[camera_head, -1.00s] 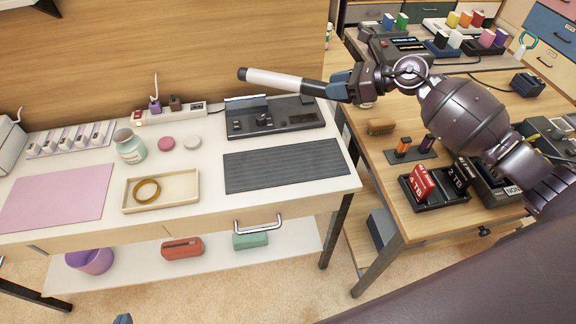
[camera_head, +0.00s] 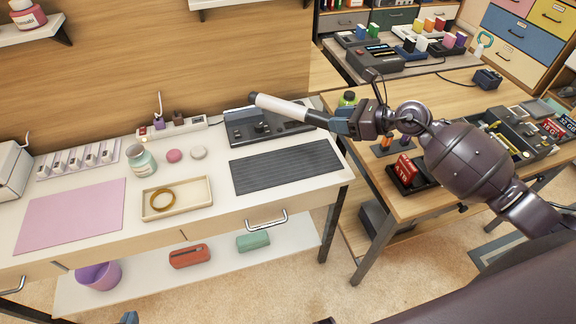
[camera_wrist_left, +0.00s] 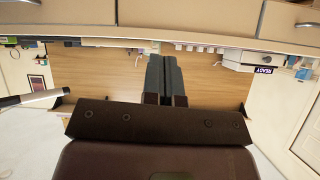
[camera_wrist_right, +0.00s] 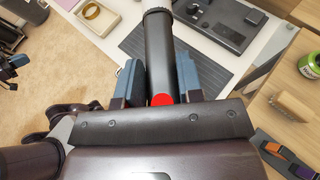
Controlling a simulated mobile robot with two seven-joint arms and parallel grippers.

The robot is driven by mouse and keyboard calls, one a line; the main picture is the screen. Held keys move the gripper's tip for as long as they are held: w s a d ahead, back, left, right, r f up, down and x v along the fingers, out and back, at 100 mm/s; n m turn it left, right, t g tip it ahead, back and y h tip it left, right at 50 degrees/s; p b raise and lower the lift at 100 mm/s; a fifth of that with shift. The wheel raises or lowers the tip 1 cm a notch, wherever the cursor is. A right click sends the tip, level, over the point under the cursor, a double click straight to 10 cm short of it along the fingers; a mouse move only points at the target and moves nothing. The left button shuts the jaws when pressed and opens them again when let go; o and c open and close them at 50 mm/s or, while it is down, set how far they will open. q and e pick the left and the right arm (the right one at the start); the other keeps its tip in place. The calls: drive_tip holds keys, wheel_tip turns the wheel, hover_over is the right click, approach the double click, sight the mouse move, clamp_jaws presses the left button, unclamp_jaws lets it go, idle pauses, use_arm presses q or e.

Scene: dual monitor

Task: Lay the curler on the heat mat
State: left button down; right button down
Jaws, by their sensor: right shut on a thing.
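The curler (camera_head: 281,106) has a white barrel, a dark tip and a dark handle. My right gripper (camera_head: 336,122) is shut on its handle and holds it in the air over the back of the white desk. The right wrist view shows the black handle (camera_wrist_right: 160,45) between the fingers, with a red end. The heat mat (camera_head: 286,170), dark grey and ribbed, lies flat and bare on the desk's right part, below and in front of the curler. My left gripper (camera_wrist_left: 165,80) is empty, its fingers together; only a tip shows at the head view's bottom edge.
Behind the mat stands a dark control unit (camera_head: 262,127). Left of the mat are a cream tray (camera_head: 195,205) with a ring, a jar (camera_head: 141,160) and a pink mat (camera_head: 70,215). A wooden table (camera_head: 400,95) with devices stands at right.

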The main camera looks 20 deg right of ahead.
drive_tip(key=shift+s, duration=0.1)
wheel_tip(320, 180, down, 15)
drive_tip(key=b, duration=0.3)
drive_tip(key=shift+r, duration=0.15)
drive_tip(key=shift+f, duration=0.5)
wheel_tip(320, 180, down, 4)
drive_tip(key=shift+r+b, duration=0.1)
drive_tip(key=shift+b, duration=0.55)
drive_tip(key=shift+f, duration=0.3)
drive_tip(key=shift+r, duration=0.1)
drive_tip(key=shift+f, duration=0.25)
drive_tip(key=c, duration=0.8)
unclamp_jaws()
